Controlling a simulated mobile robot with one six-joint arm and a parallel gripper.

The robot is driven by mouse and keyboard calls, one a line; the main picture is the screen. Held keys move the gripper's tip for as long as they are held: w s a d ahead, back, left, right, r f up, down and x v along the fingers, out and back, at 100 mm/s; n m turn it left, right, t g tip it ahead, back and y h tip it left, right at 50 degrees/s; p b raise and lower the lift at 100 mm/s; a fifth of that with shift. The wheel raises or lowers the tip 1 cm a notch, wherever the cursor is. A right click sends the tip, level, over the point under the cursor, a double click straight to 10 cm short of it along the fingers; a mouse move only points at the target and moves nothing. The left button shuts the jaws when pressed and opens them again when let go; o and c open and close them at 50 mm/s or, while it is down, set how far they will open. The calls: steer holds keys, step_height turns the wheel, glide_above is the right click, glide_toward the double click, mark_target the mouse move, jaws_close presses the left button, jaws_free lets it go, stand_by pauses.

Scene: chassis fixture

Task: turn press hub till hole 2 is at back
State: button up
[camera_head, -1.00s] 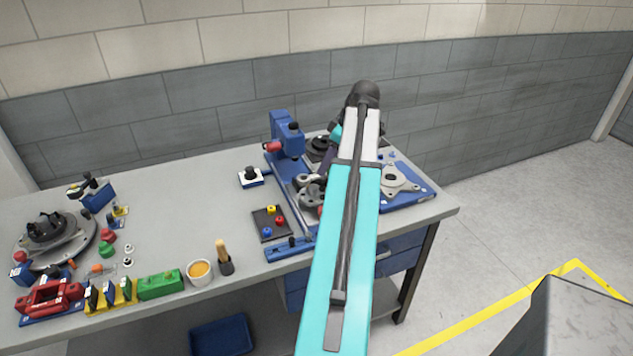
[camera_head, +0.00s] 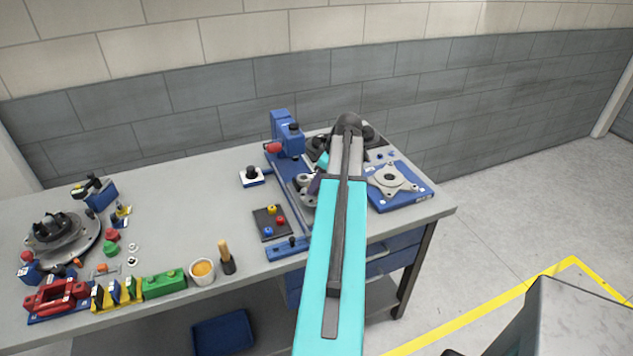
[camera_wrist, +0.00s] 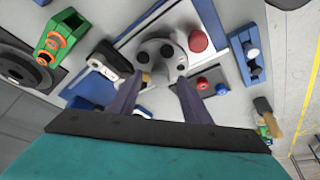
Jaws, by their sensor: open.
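The grey press hub (camera_wrist: 158,58), a round plate with several dark holes, lies between and just beyond my fingertips in the wrist view. In the head view the hub (camera_head: 306,188) is partly hidden by my arm. My gripper (camera_wrist: 161,79) is open, with its two dark purple fingers apart on either side of the hub's near edge. I cannot tell whether they touch it. A small tan spot shows by the left fingertip. No hole numbers can be read. The blue press (camera_head: 287,142) stands at the hub's back left.
A red knob (camera_wrist: 198,41) sits close beside the hub. A dark tray (camera_head: 268,229) with coloured pegs lies at its left. A blue fixture with a grey plate (camera_head: 391,178) stands to the right. A green part with orange rings (camera_wrist: 60,40) shows in the wrist view.

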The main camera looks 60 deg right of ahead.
steer(key=shift+w+f, duration=0.2)
steer(key=shift+f, duration=0.3)
steer(key=c, duration=1)
steer(key=shift+d, duration=0.1)
